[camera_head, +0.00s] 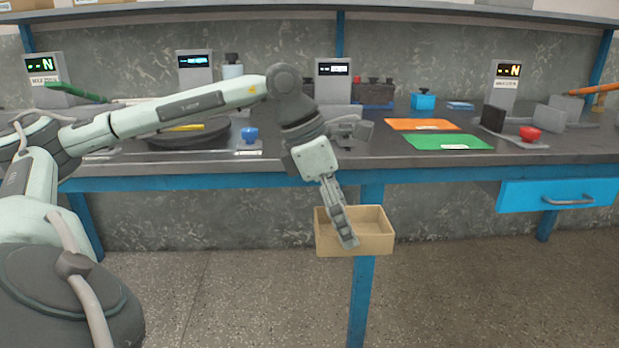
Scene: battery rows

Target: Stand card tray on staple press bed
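The card tray looks to be a tan, open-topped box (375,242), seen below the front edge of the bench. It is roughly level and appears empty inside. My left gripper (346,238) reaches down over its front wall, left of the middle, and appears shut on that wall, holding the tray in the air. The fingers hide part of the front wall. I cannot tell for sure which bench device is the staple press; a grey device (350,130) stands behind my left wrist, partly hidden. My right gripper is not in view.
The dark bench top (330,158) carries an orange sheet (422,124), a green sheet (448,142), a blue knob (249,134), and a device with a red knob (530,133). A blue drawer (558,193) juts out at right. A blue bench leg (362,300) stands behind the tray.

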